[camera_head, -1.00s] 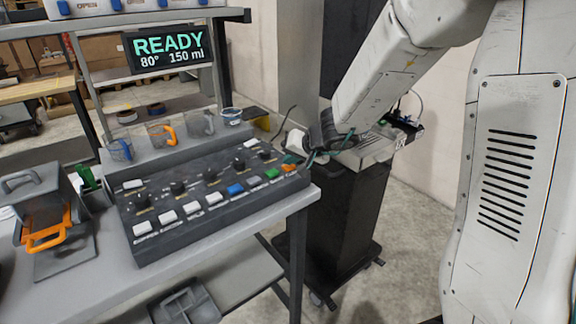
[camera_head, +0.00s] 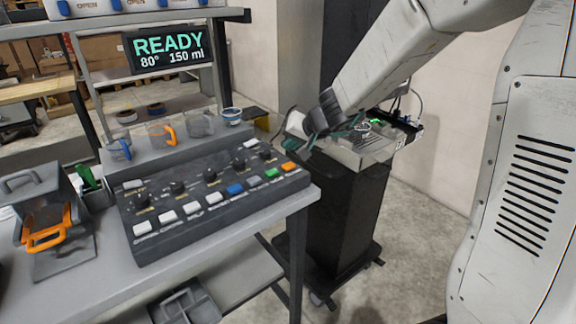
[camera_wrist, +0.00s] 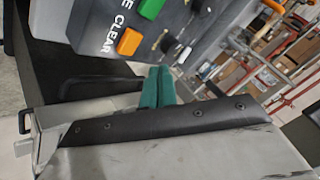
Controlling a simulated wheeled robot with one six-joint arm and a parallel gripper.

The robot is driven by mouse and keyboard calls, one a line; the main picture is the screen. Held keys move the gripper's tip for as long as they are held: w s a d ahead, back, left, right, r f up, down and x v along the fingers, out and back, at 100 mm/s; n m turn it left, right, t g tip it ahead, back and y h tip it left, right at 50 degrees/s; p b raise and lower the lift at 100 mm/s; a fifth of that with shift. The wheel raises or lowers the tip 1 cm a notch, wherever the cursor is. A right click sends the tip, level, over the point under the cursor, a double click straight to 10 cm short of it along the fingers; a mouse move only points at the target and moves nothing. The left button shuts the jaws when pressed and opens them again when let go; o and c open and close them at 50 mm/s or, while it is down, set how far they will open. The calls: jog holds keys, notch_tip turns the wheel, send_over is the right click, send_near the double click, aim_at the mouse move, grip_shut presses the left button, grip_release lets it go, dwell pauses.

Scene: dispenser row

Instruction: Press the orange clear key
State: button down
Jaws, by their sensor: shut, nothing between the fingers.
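The orange clear key (camera_head: 290,167) is the rightmost key in the front row of the dark control panel (camera_head: 190,239). In the wrist view the orange key (camera_wrist: 129,41) shows beside the printed word CLEAR, next to the green key (camera_wrist: 151,8). My gripper (camera_head: 306,146) is above and a little right of the key in the head view, apart from it. Its green fingertips (camera_wrist: 160,72) are together and empty in the wrist view, just below the key in that picture. The display (camera_head: 168,48) reads READY, 80°, 150 ml.
A row of white, blue and grey keys lies left of the orange one, with black knobs (camera_head: 211,175) behind. Cups (camera_head: 200,124) stand on a ledge behind the panel. A dark cart (camera_head: 345,215) stands right of the table.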

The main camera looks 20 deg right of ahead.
jog(key=shift+r, duration=1)
jog(key=s+a+n+g+y, duration=0.1)
jog(key=s+a+g, duration=0.15)
jog(key=s, duration=0.45)
jog(key=s+a+n+g+y, duration=0.1)
jog(key=s+a+g, duration=0.15)
jog(key=s, duration=0.55)
jog(key=s+d+r+h, duration=0.1)
jog(key=s+d+h, duration=0.1)
jog(key=s, duration=0.5)
jog(key=s+d+r+n+g+h, duration=0.1)
jog(key=s+d+r+h, duration=0.1)
jog(key=s, duration=0.5)
jog(key=s+d+r+n+g+h, duration=0.1)
jog(key=s+d, duration=0.2)
jog(key=s, duration=0.5)
jog(key=shift+d+r+h, duration=0.3)
jog(key=shift+r+h, duration=0.1)
